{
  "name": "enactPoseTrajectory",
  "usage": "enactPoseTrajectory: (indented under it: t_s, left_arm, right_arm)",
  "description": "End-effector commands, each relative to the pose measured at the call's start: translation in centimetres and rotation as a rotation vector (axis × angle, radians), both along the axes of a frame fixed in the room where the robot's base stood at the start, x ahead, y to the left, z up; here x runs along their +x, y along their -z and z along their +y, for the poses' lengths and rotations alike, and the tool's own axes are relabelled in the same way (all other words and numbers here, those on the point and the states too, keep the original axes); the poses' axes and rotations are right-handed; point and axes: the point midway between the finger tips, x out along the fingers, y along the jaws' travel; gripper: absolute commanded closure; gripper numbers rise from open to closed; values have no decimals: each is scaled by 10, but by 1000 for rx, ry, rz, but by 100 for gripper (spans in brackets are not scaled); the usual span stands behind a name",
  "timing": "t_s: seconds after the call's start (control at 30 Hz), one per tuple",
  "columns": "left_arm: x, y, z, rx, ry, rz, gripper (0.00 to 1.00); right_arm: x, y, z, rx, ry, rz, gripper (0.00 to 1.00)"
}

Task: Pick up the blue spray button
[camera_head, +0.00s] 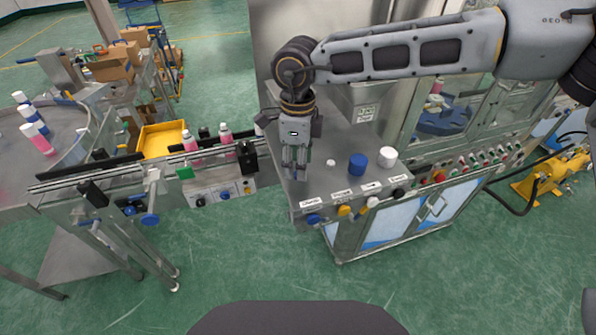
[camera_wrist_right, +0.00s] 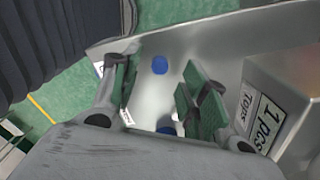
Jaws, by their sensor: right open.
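My right gripper (camera_head: 294,174) points down over the left end of the steel tabletop (camera_head: 325,185). It is open with nothing held. In the right wrist view a small round blue piece, apparently the blue spray button (camera_wrist_right: 160,65), shows on the metal surface in the gap between the spread fingers (camera_wrist_right: 158,72). They do not appear to close on it. In the head view the fingers mostly hide that spot. A second blue piece (camera_wrist_right: 166,127) shows lower in the wrist view, partly covered by the gripper. My left gripper is in neither view.
A larger blue cap (camera_head: 357,164), a white cap (camera_head: 387,157) and a small white button (camera_head: 330,162) stand to the right. A steel box labelled "Tops" (camera_wrist_right: 265,112) rises beside the gripper. A conveyor with pink bottles (camera_head: 226,134) runs at left.

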Motion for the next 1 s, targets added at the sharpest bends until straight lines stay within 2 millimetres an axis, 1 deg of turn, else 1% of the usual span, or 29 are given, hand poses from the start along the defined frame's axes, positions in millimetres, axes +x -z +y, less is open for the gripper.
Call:
enactPoseTrajectory:
  t_s: [0.03, 0.2, 0.3, 0.77, 0.8, 1.0]
  left_arm:
    - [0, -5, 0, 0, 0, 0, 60]
    - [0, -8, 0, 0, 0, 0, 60]
    - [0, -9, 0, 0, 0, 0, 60]
    - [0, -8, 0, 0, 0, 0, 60]
    - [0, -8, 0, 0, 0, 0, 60]
    - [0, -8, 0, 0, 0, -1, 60]
  right_arm:
    - [-1, 2, -1, -3, 0, 2, 56]
    - [0, 20, -1, -1, 0, -1, 56]
    - [-1, 24, -1, -1, 0, -1, 56]
    - [0, 25, -1, -1, 0, -1, 56]
    - [0, 25, -1, -1, 0, -1, 61]
    - [0, 25, -1, -1, 0, -1, 84]
